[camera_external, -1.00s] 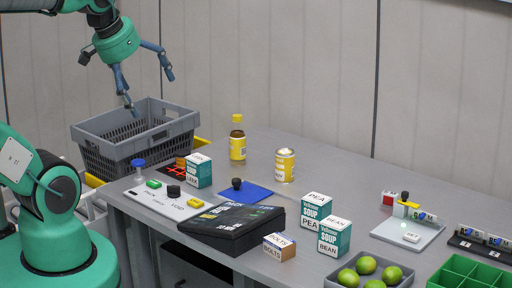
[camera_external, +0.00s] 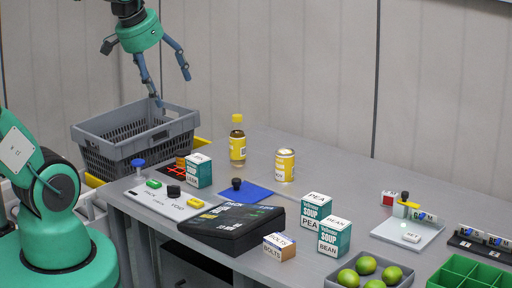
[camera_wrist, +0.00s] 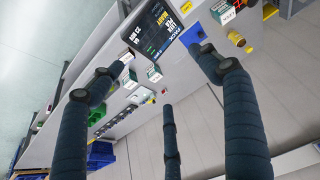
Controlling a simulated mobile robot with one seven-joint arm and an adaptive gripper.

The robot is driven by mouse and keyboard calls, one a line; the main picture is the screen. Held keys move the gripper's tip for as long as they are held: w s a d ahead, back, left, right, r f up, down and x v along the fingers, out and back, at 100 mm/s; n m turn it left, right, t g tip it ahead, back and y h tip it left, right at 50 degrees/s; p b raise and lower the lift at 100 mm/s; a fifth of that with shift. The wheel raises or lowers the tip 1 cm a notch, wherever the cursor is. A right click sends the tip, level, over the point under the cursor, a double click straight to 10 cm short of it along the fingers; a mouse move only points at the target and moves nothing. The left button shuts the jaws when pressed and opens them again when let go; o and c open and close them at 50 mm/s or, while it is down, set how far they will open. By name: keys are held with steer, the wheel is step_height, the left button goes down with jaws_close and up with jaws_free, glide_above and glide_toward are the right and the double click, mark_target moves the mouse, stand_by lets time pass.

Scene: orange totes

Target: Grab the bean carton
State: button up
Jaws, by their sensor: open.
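The bean carton (camera_external: 334,238), a white and teal soup box marked BEAN, stands upright on the grey table right of centre in the external view. A similar carton marked PEA (camera_external: 316,210) stands close behind it to the left. My gripper (camera_external: 172,88) is open and empty, high above the grey basket at the left, far from the bean carton. In the wrist view my open fingers (camera_wrist: 152,75) spread over a tilted view of the table. Two small white and teal cartons show there between the fingers; I cannot tell which is the bean one.
A third soup carton (camera_external: 198,171), a black display unit (camera_external: 232,228) and a bolts box (camera_external: 279,247) stand left of the bean carton. A yellow can (camera_external: 285,165) and bottle (camera_external: 237,142) stand behind. The grey basket (camera_external: 130,140) is at left.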

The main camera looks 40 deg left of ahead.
steer(key=w+d+f+g+p, duration=0.1)
steer(key=w+d, duration=0.5)
steer(key=w, duration=0.4)
steer(key=g+p, duration=0.4)
glide_above(335, 222)
steer(key=f, duration=2.5)
steer(key=shift+w+a+f, duration=0.1)
steer(key=shift+a+f, duration=0.2)
steer(key=shift+d+f, duration=0.3)
steer(key=shift+f, duration=0.15)
steer(key=shift+f+b, duration=0.35)
steer(key=shift+f, duration=3.95)
steer(key=shift+f, duration=0.1)
